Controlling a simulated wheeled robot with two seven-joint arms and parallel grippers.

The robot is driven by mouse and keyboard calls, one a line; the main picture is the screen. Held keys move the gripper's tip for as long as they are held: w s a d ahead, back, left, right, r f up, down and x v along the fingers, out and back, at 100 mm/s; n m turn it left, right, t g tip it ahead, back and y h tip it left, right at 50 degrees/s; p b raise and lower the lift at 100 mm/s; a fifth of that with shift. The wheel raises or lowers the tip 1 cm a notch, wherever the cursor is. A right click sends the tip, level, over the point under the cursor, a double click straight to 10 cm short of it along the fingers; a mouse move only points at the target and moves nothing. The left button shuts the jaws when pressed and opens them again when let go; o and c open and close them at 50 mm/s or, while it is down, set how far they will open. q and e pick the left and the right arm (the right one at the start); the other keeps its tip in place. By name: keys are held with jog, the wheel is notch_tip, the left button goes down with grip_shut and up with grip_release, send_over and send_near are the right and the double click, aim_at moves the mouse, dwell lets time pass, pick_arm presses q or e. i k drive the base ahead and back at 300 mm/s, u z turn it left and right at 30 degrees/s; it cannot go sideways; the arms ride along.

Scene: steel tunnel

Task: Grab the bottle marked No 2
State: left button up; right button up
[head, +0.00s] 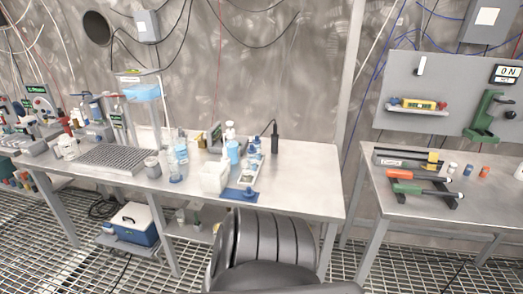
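Several bottles stand on the long steel table (300,196). A white-topped bottle (229,131) and a light-blue bottle (234,151) stand near the table's middle. A clear bottle with blue contents (182,152) stands left of them. The labels are too small to read, so I cannot tell which bottle is marked No 2. Neither of my grippers is in view.
A grey rack (111,158) and a tank of blue liquid (143,92) stand left. A second table (480,210) with tools is at right.

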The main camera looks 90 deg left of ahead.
aim_at(246, 165)
jog(key=u, duration=0.8)
jog(key=i, duration=0.95)
jog(key=u, duration=1.05)
